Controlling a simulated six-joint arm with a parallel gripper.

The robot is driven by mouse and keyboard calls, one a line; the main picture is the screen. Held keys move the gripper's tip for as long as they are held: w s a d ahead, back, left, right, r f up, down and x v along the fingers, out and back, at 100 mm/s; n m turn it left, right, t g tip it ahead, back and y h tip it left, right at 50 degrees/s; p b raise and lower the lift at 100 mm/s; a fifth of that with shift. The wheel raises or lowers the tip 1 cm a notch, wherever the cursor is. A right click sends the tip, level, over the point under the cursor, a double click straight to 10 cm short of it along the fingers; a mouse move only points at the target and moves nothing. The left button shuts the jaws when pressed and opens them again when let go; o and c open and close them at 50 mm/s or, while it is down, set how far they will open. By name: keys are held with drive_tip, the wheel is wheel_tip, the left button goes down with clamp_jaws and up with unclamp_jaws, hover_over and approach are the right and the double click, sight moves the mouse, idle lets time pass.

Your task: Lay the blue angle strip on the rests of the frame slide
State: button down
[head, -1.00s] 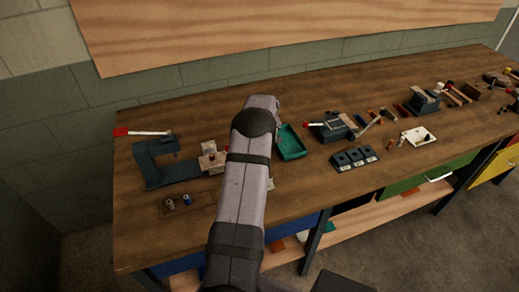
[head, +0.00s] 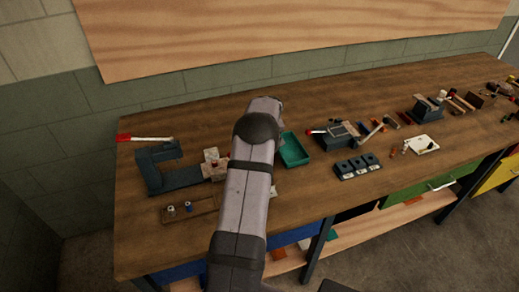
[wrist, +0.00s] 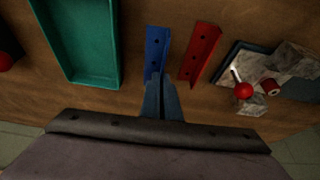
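The blue angle strip (wrist: 157,48) shows in the wrist view, with holes along one leg. My gripper (wrist: 161,80) has its two fingers close together at the strip's near end and looks shut on its upright leg. The strip seems at or just above the bench top; any gap under it cannot be judged. In the head view my arm hides the fingers and the strip. The frame slide cannot be clearly made out; a dark C-shaped fixture (head: 168,172) with pale blocks (head: 214,165) stands left of my arm.
A red angle strip (wrist: 200,52) lies just right of the blue one. A green tray (wrist: 112,60) is on the left in the wrist view. A dark holder with crumpled sheet pieces and a red knob (wrist: 243,90) is on the right. A wooden block with pegs (head: 200,208) lies near the front edge.

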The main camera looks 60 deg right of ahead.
wheel_tip(320, 180, up, 8)
drive_tip(key=shift+r+b, duration=0.1)
drive_tip(key=shift+b, duration=1)
drive_tip(key=w+a+r+n+y+p, duration=0.1)
drive_tip(key=w+a+r+p, duration=0.3)
drive_tip(key=w+a, duration=0.15)
drive_tip(key=w+a+r+n+p, duration=0.2)
drive_tip(key=w+a+r+p, duration=0.2)
drive_tip(key=w, duration=0.3)
drive_tip(key=w+a+f+p, duration=0.1)
drive_tip(key=w+a+p, duration=0.1)
drive_tip(key=a, duration=0.3)
drive_tip(key=shift+s+d+f+m+h, duration=0.1)
drive_tip(key=shift+s+f+m+h, duration=0.15)
drive_tip(key=shift+f+m, duration=0.5)
drive_tip(key=shift+s+f+m+h, duration=0.2)
drive_tip(key=shift+f+m, duration=0.25)
drive_tip(key=shift+f, duration=0.55)
drive_tip(key=shift+s+d+f+m+h, duration=0.15)
drive_tip(key=shift+s+f+m, duration=0.15)
drive_tip(key=shift+f+m, duration=0.45)
drive_tip(key=shift+a+f, duration=0.1)
